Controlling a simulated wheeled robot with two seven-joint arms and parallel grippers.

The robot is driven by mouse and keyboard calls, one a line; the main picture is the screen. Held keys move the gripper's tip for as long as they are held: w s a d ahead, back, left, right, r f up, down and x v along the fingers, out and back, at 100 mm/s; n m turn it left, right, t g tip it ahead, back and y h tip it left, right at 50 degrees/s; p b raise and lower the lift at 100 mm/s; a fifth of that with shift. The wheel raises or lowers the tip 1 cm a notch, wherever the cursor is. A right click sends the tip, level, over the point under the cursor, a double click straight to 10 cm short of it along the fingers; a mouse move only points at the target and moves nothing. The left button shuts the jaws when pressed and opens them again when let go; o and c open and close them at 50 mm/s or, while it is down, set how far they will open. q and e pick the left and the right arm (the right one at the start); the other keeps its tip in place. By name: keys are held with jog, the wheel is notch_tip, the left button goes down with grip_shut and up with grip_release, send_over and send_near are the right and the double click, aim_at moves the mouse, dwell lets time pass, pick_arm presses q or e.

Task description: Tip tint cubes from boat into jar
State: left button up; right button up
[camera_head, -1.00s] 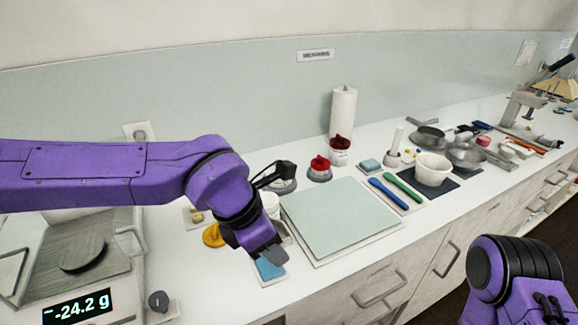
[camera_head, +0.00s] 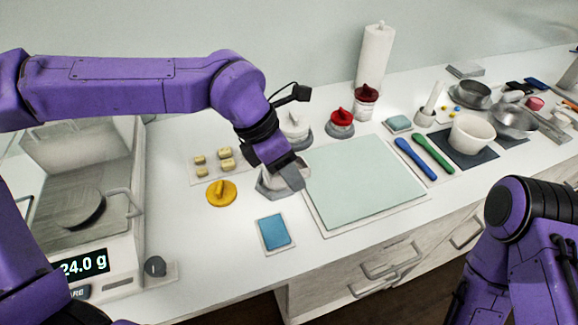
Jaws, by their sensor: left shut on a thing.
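My left gripper (camera_head: 287,178) is over the white open jar (camera_head: 266,183) on its grey base, left of the pale green mat. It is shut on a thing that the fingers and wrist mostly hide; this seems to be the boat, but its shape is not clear. No tint cubes can be made out in it or in the jar, whose mouth is largely covered. I cannot tell whether the held thing touches the jar. A yellow lid (camera_head: 221,193) lies left of the jar. My right arm shows at lower right; its gripper is outside the picture.
The scale (camera_head: 110,275) stands at left. A blue pad (camera_head: 273,231) lies in front of the jar. The pale green mat (camera_head: 365,180) is clear. Red-lidded (camera_head: 340,120) and white-lidded (camera_head: 295,130) pots stand behind. A white bowl (camera_head: 470,134) is to the right.

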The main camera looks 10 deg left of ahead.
pick_arm(q)
jog(key=shift+w+a+r+g+h+p, duration=0.15)
jog(key=shift+a+r+g+h+p, duration=0.1)
jog(key=shift+r+g+p, duration=0.2)
jog(key=shift+w+a+r+g+h+p, duration=0.15)
jog(key=shift+r+g+h+p, duration=0.15)
jog(key=shift+p, duration=0.25)
jog(key=shift+w+a+r+n+g+h+p, duration=0.2)
jog(key=shift+w+r+n+g+h+p, duration=0.35)
jog(key=shift+p, duration=0.4)
jog(key=w+a+g+h+p, duration=0.1)
jog(key=p, duration=0.2)
jog(key=shift+r+g, duration=0.3)
jog(key=shift+r, duration=0.05)
jog(key=shift+w+a+r+n+g+h+p, duration=0.3)
jog(key=shift+w+g+h+p, duration=0.1)
jog(key=shift+w+g+p, duration=0.2)
jog(key=shift+w+a+r+g+h, duration=0.15)
jog(key=shift+w+a+g+h, duration=0.35)
jog(key=shift+w+g+h, duration=0.2)
jog(key=shift+r, duration=0.15)
notch_tip(320, 180, up, 3)
jog(key=shift+s+f+n+p, duration=0.1)
jog(key=shift+n+p, duration=0.15)
jog(key=shift+p, duration=0.35)
